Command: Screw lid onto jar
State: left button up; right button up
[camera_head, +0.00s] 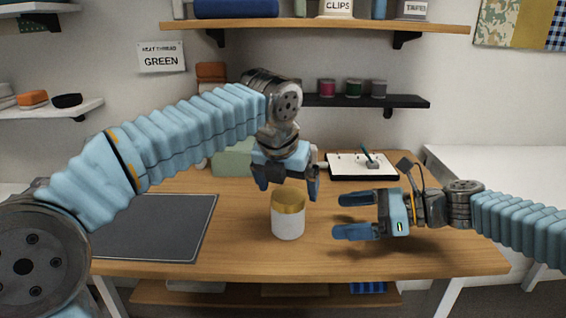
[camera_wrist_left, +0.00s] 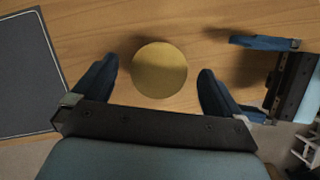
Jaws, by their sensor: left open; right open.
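A white jar (camera_head: 288,224) stands upright on the wooden table, with a gold lid (camera_head: 289,200) resting on its top. I cannot tell whether the lid is threaded on. My left gripper (camera_head: 285,192) is open just above the lid and points down. In the left wrist view the round lid (camera_wrist_left: 159,70) lies between and beyond the two spread fingers, with gaps on both sides. My right gripper (camera_head: 340,216) is open and empty to the right of the jar, its fingers pointing left towards it, apart from the jar.
A dark cutting mat (camera_head: 160,226) lies on the table's left part. A white notepad (camera_head: 361,167) with a green pen lies at the back right, and a pale green box (camera_head: 232,160) stands behind my left arm. Thread spools (camera_head: 353,88) sit on a black shelf. The front right table is clear.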

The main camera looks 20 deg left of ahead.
pick_arm(q)
jog(key=v, duration=1.2)
